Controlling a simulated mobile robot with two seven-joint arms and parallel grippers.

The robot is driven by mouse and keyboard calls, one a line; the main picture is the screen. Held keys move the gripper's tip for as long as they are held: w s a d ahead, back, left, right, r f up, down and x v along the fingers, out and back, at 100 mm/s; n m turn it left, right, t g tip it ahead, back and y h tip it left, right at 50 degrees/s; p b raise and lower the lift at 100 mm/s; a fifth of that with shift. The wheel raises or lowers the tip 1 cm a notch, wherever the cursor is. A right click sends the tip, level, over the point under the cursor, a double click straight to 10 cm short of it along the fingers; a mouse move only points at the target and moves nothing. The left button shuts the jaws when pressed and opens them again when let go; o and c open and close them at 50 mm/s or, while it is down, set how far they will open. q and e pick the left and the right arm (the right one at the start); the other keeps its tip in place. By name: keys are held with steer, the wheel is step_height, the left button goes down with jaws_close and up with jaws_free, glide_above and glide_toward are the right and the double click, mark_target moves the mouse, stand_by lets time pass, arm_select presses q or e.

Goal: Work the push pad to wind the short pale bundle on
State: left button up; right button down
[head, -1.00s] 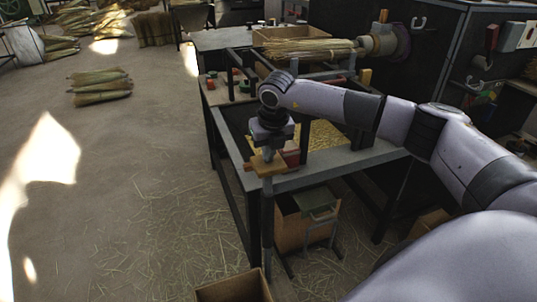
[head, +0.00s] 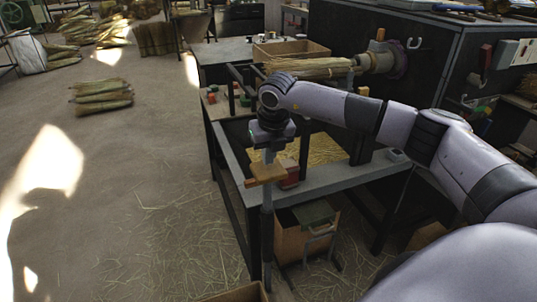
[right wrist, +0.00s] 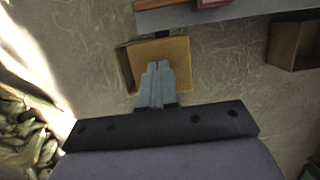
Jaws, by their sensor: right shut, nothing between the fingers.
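The push pad (head: 266,172) is a tan wooden block on a grey upright post at the front left corner of the bench. My right gripper (head: 268,156) is shut and empty, pointing down just above the pad. Whether its tips touch the pad is unclear. In the right wrist view the shut fingers (right wrist: 157,82) lie in front of a tan squarish shape that I cannot identify for sure. The pale straw bundle (head: 308,68) lies level at the back of the bench, its right end at the round winding head (head: 382,60). My left gripper is not in view.
A red block (head: 290,174) sits beside the pad on the bench frame (head: 335,178). A wooden box (head: 290,49) stands behind the bundle. Bundles (head: 101,96) lie on the floor at left. Straw-strewn floor left of the bench is open. A dark cabinet stands at right.

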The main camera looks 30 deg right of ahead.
mark_target(269, 185)
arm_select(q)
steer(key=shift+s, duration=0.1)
arm_select(e)
steer(key=shift+f+b, duration=0.65)
steer(key=shift+f, duration=0.25)
steer(key=shift+r, duration=0.1)
steer(key=shift+s+f+b, duration=0.1)
steer(key=shift+f+b, duration=1.45)
steer(key=shift+f, duration=1)
steer(key=shift+f+b, duration=0.65)
steer(key=shift+f, duration=0.35)
steer(key=shift+f+b, duration=0.35)
steer(key=shift+f, duration=0.2)
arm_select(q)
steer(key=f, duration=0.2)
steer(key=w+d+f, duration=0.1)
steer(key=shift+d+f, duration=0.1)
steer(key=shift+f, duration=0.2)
